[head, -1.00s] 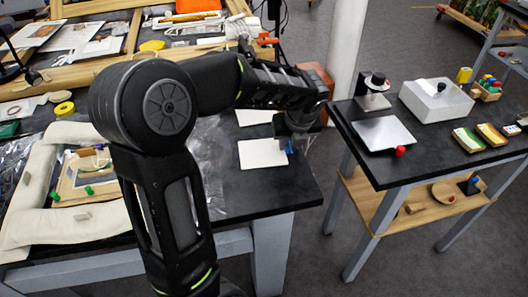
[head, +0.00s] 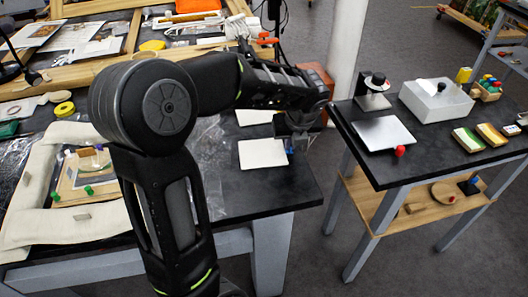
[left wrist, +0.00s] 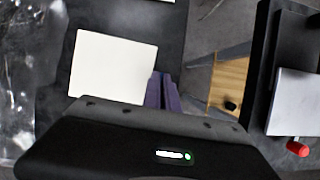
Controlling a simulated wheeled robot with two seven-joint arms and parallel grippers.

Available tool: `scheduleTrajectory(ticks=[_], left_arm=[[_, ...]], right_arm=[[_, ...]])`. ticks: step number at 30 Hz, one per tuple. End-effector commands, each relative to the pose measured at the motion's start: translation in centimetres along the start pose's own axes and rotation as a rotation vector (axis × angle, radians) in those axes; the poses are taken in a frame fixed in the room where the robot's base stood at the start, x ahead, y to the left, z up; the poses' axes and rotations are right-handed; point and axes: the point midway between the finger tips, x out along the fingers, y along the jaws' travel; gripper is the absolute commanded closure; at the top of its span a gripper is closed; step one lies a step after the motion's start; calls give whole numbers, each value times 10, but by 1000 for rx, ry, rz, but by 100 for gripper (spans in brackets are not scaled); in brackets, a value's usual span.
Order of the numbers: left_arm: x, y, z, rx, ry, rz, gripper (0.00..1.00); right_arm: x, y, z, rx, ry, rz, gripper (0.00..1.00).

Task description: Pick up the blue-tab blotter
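The blue-tab blotter is a white sheet (head: 262,153) lying on the black table near its right edge. It also shows in the left wrist view (left wrist: 113,65). My left gripper (head: 293,145) is at the tab, pointing down, at the table's right end. Its fingers are mostly hidden by the gripper body, so I cannot tell whether they are closed on the tab. My right gripper is not in view.
Another white sheet (head: 255,116) lies behind the blotter. A padded cream frame (head: 28,205) is at the left of the table. Across a gap on the right, a side table (head: 428,160) holds a metal plate with a red knob (head: 399,151) and a white box (head: 437,101).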

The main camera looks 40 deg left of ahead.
Motion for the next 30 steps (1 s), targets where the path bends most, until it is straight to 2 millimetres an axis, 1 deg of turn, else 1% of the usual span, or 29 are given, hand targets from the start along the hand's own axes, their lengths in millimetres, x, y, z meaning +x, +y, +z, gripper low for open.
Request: scheduleTrajectory(ticks=[10,14,17,20,27,30], left_arm=[[0,0,0,0,0,0,100],[-4,0,2,0,-1,-1,100],[-14,-1,6,-1,-2,-2,100],[-29,-1,12,-1,-3,-3,100],[-72,-1,30,-1,-3,-4,100],[-84,0,36,-1,-3,-2,100]], right_arm=[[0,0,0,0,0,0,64],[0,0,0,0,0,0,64],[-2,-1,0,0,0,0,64],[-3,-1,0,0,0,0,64],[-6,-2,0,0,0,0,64],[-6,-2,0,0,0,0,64]])
